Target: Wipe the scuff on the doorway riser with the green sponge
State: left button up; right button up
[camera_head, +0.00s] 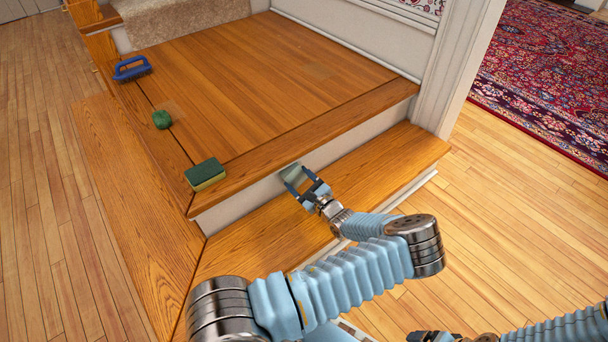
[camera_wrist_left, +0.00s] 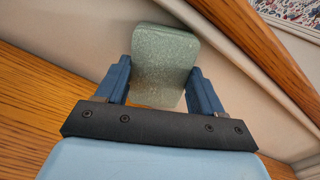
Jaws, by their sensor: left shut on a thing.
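My left gripper (camera_head: 297,180) is shut on a pale grey-green speckled sponge (camera_wrist_left: 165,58), gripped between its blue fingers. In the head view this sponge (camera_head: 291,172) is at the white doorway riser (camera_head: 245,200), below the landing's wooden edge. It seems to touch the riser, but contact is not clear. No scuff shows on the visible part of the riser; the patch behind the sponge is hidden. A second sponge (camera_head: 205,174), dark green over yellow, lies on the landing's front left corner. My right arm enters at the bottom right; its gripper's state is unclear.
A green lump (camera_head: 161,119) and a blue-handled brush (camera_head: 131,69) lie along the landing's left side. The wooden step (camera_head: 290,229) below the riser is bare. A white door post (camera_head: 451,70) bounds the riser at right. A red patterned rug (camera_head: 545,75) lies beyond.

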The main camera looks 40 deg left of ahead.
pick_arm(q)
jog(key=shift+s+a+r+p, duration=0.1)
jog(key=shift+s+a+p, duration=0.15)
jog(key=shift+s+p, duration=0.4)
jog(key=shift+s+a+r+p, duration=0.1)
jog(key=shift+s+a+p, duration=0.1)
jog(key=shift+s+p, duration=0.4)
jog(key=shift+s+a+f, duration=0.2)
jog(key=shift+s+f, duration=0.05)
jog(key=shift+s, duration=0.35)
jog(key=p+v, duration=0.1)
jog(key=v, duration=0.4)
jog(key=shift+d, duration=0.1)
jog(key=shift+s+d, duration=0.15)
jog(key=shift+d, duration=0.25)
jog(key=shift+d, duration=0.1)
jog(key=shift+p+v, duration=0.35)
jog(key=shift+v, duration=1.05)
